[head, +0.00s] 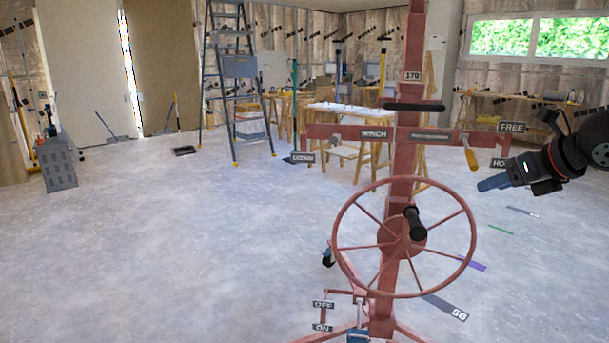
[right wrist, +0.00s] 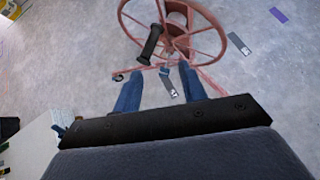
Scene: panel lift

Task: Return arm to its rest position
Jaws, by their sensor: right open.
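The red panel lift (head: 404,155) stands upright in the middle right of the head view. Its spoked winch wheel (head: 345,208) faces me and carries a black crank handle (head: 415,224). A yellow-handled lever (head: 470,155) hangs on the right of the crossbar, near the FREE sign (head: 511,127). My right gripper (head: 482,186) is to the right of the lift, apart from the wheel and below the lever. In the right wrist view its two blue fingers (right wrist: 159,82) are spread with nothing between them, and the wheel (right wrist: 222,38) lies beyond them. My left gripper is not in view.
A stepladder (head: 236,90) stands at the back left. A wooden worktable (head: 345,110) is behind the lift. A grey box (head: 60,165) stands at the far left. The concrete floor (head: 170,245) at left is largely clear. The lift's legs spread at the bottom.

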